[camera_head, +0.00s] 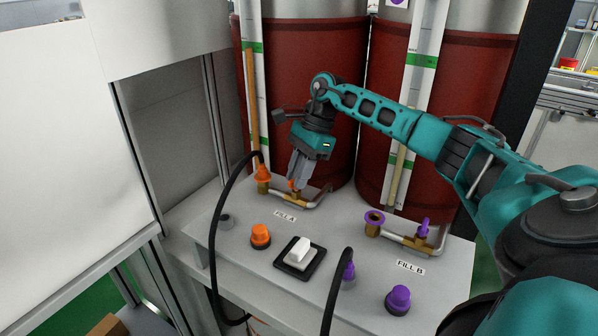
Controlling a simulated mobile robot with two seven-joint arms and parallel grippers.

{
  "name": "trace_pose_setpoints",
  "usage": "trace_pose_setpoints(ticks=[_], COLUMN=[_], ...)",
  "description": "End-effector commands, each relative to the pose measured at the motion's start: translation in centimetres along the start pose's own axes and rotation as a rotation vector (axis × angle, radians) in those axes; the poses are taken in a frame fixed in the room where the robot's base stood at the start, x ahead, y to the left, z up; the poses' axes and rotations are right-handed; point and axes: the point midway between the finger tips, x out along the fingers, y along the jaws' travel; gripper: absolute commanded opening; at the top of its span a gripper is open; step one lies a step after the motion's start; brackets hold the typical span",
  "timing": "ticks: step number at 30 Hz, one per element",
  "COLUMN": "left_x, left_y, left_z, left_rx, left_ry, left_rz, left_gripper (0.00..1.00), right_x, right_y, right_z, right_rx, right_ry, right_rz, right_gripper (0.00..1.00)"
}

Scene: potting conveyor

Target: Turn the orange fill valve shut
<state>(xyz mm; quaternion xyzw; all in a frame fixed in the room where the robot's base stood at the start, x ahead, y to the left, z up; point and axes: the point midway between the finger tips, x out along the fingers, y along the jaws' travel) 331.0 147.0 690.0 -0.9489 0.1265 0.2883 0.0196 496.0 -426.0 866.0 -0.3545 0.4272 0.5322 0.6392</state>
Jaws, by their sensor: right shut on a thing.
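The orange fill valve (291,184) sits on the brass pipe of the FILL A line, at the back left of the grey panel. Only a little orange shows at my right gripper's fingertips. My right gripper (294,178) reaches down from the right and is shut on the orange fill valve. The fingers hide most of its handle, so I cannot tell how far it is turned. My left gripper is not in view.
An orange knob (260,234), a white rocker switch (300,253) and a purple knob (398,299) stand on the panel (225,255). The purple valve (424,228) is on the FILL B pipe. Black hoses arch over the panel. Red tanks (300,75) stand behind.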

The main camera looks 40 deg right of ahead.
Motion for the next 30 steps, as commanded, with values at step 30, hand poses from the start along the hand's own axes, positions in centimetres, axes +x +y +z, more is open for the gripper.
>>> trace_pose_setpoints(ticks=[30], left_x=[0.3], left_y=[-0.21], left_z=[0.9], left_rx=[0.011], left_ry=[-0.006], left_rz=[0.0], left_gripper=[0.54], right_x=[0.01], right_y=[-0.31], right_z=[0.05], right_rx=[-0.432], right_ry=[0.002], right_rz=[0.176], right_gripper=[0.0])
